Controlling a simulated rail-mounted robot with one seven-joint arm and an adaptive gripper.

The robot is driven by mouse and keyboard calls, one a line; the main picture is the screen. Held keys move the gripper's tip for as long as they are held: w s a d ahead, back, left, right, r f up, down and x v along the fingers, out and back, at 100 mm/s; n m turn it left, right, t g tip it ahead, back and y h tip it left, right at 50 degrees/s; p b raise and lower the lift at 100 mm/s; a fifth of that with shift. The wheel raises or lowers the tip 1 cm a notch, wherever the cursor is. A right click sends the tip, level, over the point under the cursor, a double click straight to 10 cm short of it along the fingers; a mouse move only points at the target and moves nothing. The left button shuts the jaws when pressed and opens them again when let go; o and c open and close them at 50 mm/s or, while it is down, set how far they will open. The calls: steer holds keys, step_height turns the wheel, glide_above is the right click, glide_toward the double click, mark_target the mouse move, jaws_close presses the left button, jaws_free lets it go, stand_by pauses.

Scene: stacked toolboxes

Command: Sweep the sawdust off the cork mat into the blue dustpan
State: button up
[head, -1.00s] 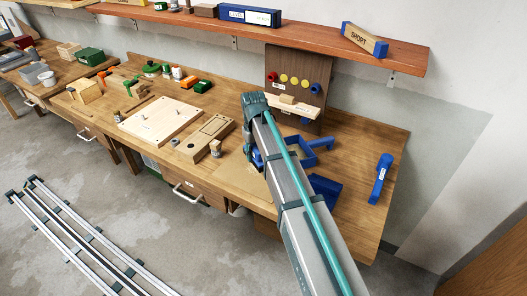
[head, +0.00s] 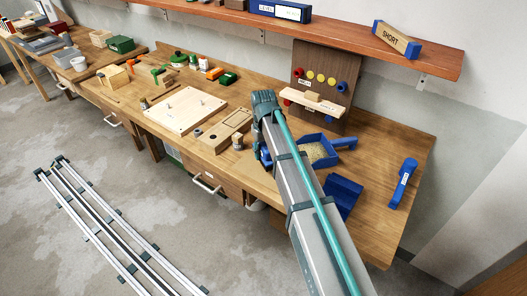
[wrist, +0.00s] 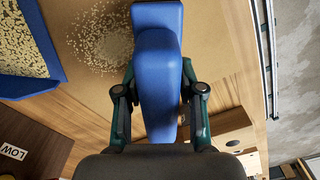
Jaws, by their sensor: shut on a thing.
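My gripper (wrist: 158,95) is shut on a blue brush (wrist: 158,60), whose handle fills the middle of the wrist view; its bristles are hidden. A bit of blue beside my arm in the head view (head: 265,157) appears to be this brush. The cork mat (wrist: 205,35) lies below it. A thin patch of sawdust (wrist: 103,38) remains on the mat, left of the brush. The blue dustpan (wrist: 52,62) is at the upper left of the wrist view with much sawdust inside. In the head view the dustpan (head: 332,148) lies right of my arm, partly covered by it.
An open blue tray (head: 343,193) sits nearer the bench's right front. A blue tool (head: 403,183) lies at the right. A dark upright panel (head: 325,75) stands behind the dustpan. A wooden block with holes (head: 225,130) and a pale pegged board (head: 184,110) lie to the left.

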steer(key=shift+f, duration=0.65)
steer(key=shift+f+b, duration=0.35)
steer(key=shift+f, duration=0.1)
steer(key=shift+w+d+f, duration=0.1)
steer(key=shift+w+d, duration=0.15)
steer(key=shift+d, duration=0.6)
steer(key=shift+w+d+f, duration=0.1)
steer(key=shift+w+d, duration=0.1)
steer(key=shift+d, duration=0.8)
steer(key=shift+c, duration=0.4)
steer(key=shift+w+d+r, duration=0.1)
steer(key=shift+w+d, duration=0.25)
steer(key=shift+d, duration=0.5)
steer(key=shift+w+d+r, duration=0.1)
steer(key=shift+w+d, duration=0.2)
steer(key=shift+d, duration=0.55)
steer(key=shift+w+d+f, duration=0.1)
steer(key=shift+w+d, duration=0.15)
steer(key=shift+d, duration=0.6)
steer(key=shift+w+d+f, duration=0.1)
steer(key=shift+w+d, duration=0.1)
steer(key=shift+d, duration=0.6)
steer(key=shift+r, duration=0.1)
